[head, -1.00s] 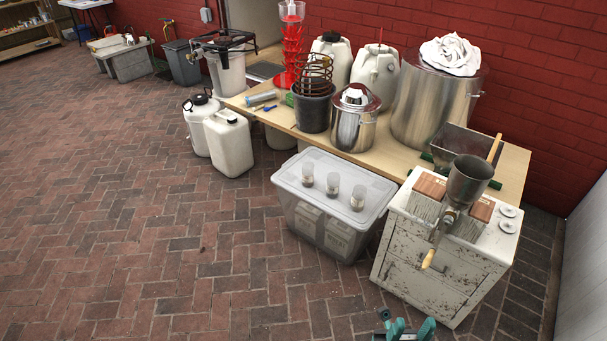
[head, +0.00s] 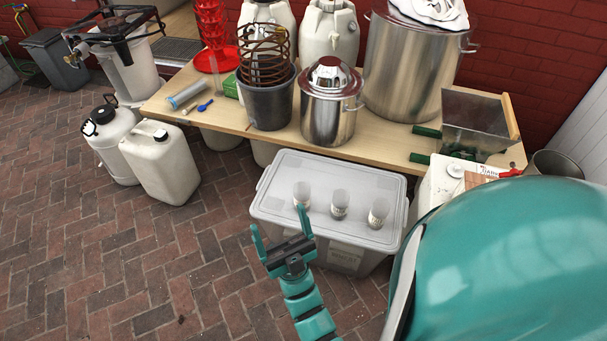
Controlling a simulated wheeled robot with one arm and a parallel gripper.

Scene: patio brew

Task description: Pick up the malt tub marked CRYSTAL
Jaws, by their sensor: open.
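Three small clear tubs stand upright in a row on the grey lid of a plastic storage box (head: 280,213): a left tub (head: 302,194), a middle tub (head: 340,204) and a right tub (head: 378,212). My gripper (head: 279,232) is open and empty. In the picture it lies just below and left of the left tub, over the near left part of the box, apart from the tubs.
Behind the box is a wooden table (head: 385,143) with a steel pot (head: 328,115), a dark bucket (head: 268,104) and a large steel kettle (head: 415,70). White jerrycans (head: 160,165) stand at left. My teal arm hides much of the lower right.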

